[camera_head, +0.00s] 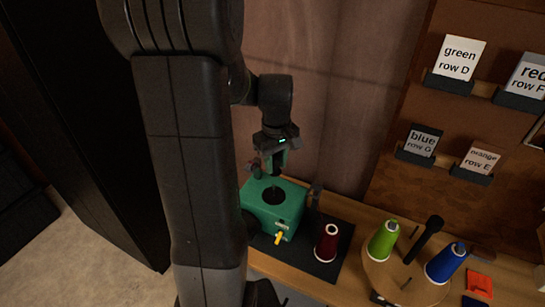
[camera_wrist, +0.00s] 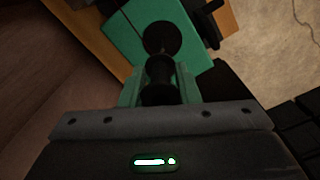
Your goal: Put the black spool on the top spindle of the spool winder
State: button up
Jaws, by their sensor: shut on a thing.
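The spool winder (camera_head: 287,211) is a green box with a yellow crank on its front, on the bench in the head view. A round black disc (camera_head: 275,198) is on its top face, with what looks like a thin upright spindle. My gripper (camera_head: 273,163) is above the winder, pointing down. In the wrist view my gripper (camera_wrist: 158,82) is shut on the black spool (camera_wrist: 160,70), between its green fingers. The green winder top (camera_wrist: 135,38) and black disc (camera_wrist: 162,38) lie beyond the spool. I cannot tell whether the spool touches the spindle.
A dark red cone (camera_head: 326,243) stands on the black mat (camera_head: 334,265) right of the winder. A green cone (camera_head: 382,241) and blue cone (camera_head: 445,263) stand on a round wooden stand (camera_head: 390,275) with a black post. Labelled shelves hang on the brown wall board (camera_head: 400,185).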

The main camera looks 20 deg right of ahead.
jog(key=shift+a+f+b, duration=0.15)
jog(key=shift+f+b, duration=3.35)
jog(key=shift+f, duration=0.8)
jog(key=shift+f, duration=0.25)
jog(key=shift+f, duration=0.15)
jog(key=o, duration=1)
notch_tip(320, 180, up, 14)
